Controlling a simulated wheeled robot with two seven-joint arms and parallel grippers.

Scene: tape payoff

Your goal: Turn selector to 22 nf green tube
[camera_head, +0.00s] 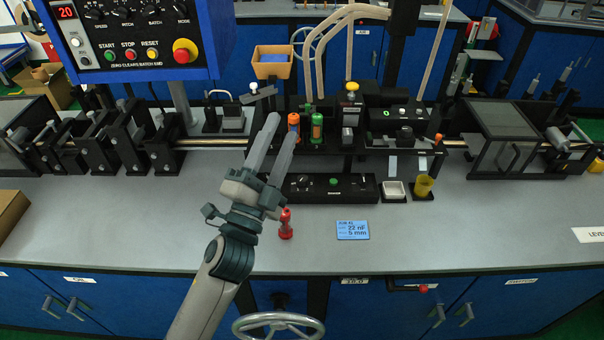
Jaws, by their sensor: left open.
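My left gripper (282,127) reaches in from the bottom left, its two pale fingers apart and empty. The fingertips are in front of or near the orange tube (293,122); the depth gap is unclear. The green tube (316,128) stands upright just right of the orange one on the black machine. A low black box (345,188) in front carries a small dark knob (303,181), perhaps the selector, and a green button (333,181). I cannot read the knob's setting. A blue card (353,230) on the bench reads 22 nF, 5 mm. My right gripper is not in view.
A control panel (130,35) hangs upper left. The front right bench (480,230) is clear.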

